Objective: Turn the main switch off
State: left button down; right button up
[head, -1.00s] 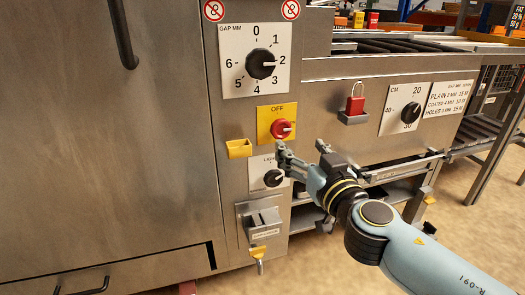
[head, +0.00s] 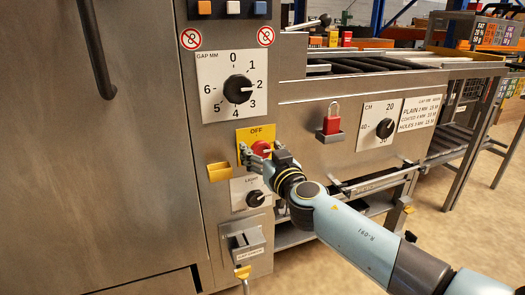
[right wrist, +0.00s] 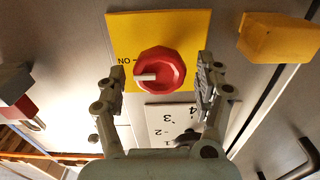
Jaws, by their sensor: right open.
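The main switch is a red round knob (head: 261,147) on a yellow plate (head: 243,134) marked OFF at the top. In the right wrist view the red knob (right wrist: 165,70) has a white pointer bar toward the ON mark, on the left of that picture. My right gripper (head: 257,154) is in front of the knob and partly hides it in the head view. In the right wrist view my right gripper (right wrist: 161,76) is open, with one finger on each side of the knob and gaps visible between. My left gripper is not in view.
A yellow bracket (head: 218,171) juts out left of the switch. The gap dial (head: 238,89) is above, the light knob (head: 255,198) below. A red padlock (head: 332,119) stands on a small ledge to the right. A long door handle (head: 96,50) is at upper left.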

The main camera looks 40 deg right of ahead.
jog(key=shift+c, duration=0.4)
jog(key=c, duration=1)
jog(key=shift+c, duration=0.2)
